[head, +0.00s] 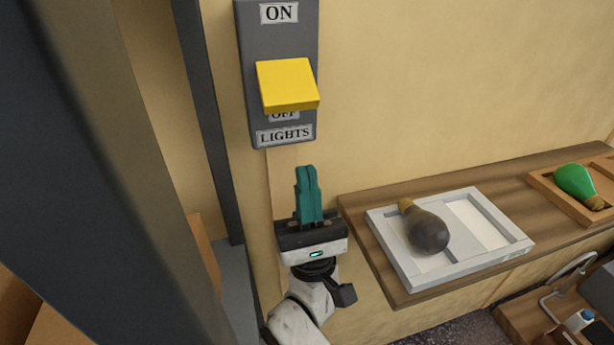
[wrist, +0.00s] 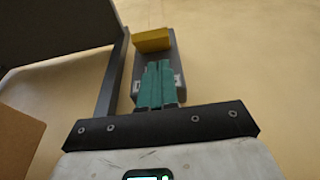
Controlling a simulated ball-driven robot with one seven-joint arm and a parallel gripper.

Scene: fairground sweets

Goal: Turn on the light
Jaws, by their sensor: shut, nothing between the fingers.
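A grey wall switch panel (head: 277,45) carries ON at the top, OFF below the lever and LIGHTS at the bottom. Its yellow lever (head: 287,85) juts out and partly covers the OFF label, leaving the ON label clear above. In the wrist view the yellow lever (wrist: 152,40) and the panel (wrist: 172,70) show beyond my fingertips. My gripper (head: 307,172) points up, just below the panel in the head view, with its teal fingers shut and empty. In the wrist view the fingers overlap the panel's lower part. I cannot tell whether they touch it.
A wooden shelf (head: 360,233) on the right bears a white tray (head: 463,268) with a dark bulb (head: 427,231). Further right, a green bulb (head: 577,183) lies in a wooden tray (head: 546,185). A dark post (head: 208,110) stands left of the panel. The wall above the shelf is clear.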

